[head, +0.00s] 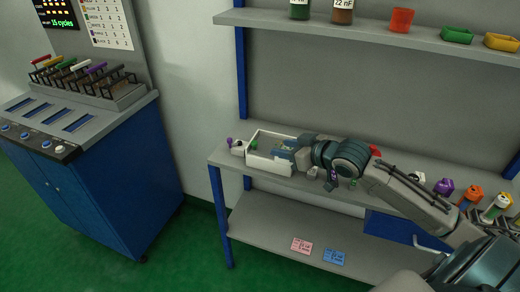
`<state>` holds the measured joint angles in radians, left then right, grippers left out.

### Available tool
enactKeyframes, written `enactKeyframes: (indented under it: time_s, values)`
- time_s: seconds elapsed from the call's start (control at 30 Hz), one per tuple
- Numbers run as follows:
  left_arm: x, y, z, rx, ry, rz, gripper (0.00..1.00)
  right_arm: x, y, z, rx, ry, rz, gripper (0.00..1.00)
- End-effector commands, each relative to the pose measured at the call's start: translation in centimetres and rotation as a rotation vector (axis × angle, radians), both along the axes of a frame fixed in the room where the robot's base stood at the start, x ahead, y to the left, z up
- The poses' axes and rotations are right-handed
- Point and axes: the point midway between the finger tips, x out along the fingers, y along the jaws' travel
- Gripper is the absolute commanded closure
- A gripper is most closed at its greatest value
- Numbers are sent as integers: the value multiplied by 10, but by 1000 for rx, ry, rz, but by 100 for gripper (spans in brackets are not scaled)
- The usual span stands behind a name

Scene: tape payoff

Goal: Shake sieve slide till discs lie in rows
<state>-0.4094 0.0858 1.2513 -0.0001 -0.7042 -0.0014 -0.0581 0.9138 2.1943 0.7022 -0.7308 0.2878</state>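A white open tray (268,167) sits on the left end of the grey workbench, with a small green piece (254,145) inside it. I cannot tell whether this tray is the sieve slide, and no discs in rows can be made out. My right arm reaches in from the right, and its gripper (287,152) is at the right end of the tray, overlapping it in the picture. Its fingers are too small and partly hidden to show whether they are open or shut on the tray. My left gripper is not in view.
A purple-topped item (230,143) stands left of the tray. Several colored-topped items, one purple (444,187), stand at the bench's right. A shelf above holds jars, a red cup (401,20) and bins. A blue cabinet (110,190) stands left, past a floor gap.

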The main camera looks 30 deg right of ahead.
Motion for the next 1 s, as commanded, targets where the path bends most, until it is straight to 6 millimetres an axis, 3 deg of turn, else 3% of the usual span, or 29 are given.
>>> enactKeyframes:
  time_s: [1.0]
  values:
    - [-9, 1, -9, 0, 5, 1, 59, 91, 29, -39, 0, 2, 0, 60]
